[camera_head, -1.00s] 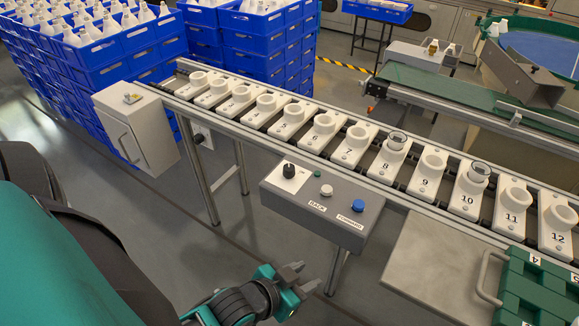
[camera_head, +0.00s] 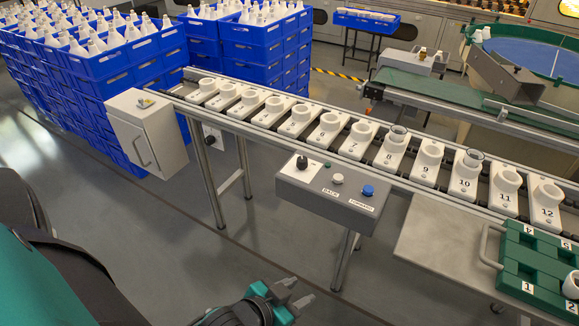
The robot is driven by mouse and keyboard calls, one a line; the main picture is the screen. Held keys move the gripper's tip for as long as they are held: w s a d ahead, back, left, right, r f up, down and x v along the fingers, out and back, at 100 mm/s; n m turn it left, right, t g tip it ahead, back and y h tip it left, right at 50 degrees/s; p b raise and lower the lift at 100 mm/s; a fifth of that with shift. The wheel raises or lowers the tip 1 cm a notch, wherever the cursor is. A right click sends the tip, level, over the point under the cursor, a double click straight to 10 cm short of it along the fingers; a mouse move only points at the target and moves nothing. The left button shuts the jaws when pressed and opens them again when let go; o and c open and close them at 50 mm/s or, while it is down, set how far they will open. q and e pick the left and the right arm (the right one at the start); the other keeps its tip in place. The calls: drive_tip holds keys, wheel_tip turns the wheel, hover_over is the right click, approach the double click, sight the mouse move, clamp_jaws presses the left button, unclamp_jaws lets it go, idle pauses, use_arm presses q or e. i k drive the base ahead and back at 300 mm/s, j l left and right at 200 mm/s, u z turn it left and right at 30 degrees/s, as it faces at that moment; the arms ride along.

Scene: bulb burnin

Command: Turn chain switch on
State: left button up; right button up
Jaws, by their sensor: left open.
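The control box (camera_head: 325,200) is a grey panel mounted on the front of the chain conveyor. A black rotary knob (camera_head: 302,163) sits on a white plate at its left end and looks like the chain switch. A white button (camera_head: 338,179) marked BACK and a blue button (camera_head: 367,190) marked FORWARD are to its right. My left gripper (camera_head: 298,293) is open and empty at the bottom middle of the picture, below the box and apart from it. My right gripper is not in view.
The conveyor carries numbered white holders (camera_head: 396,150); a few hold clear rings. A grey cabinet (camera_head: 146,134) hangs at the conveyor's left end. A metal shelf (camera_head: 440,240) and a green tray (camera_head: 540,262) stand at the right. Blue crates (camera_head: 120,62) fill the back left.

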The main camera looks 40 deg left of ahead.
sight(302, 161)
drive_tip(key=k+u, duration=0.15)
drive_tip(key=u, duration=0.3)
drive_tip(key=k+u, duration=0.15)
drive_tip(key=u, duration=0.3)
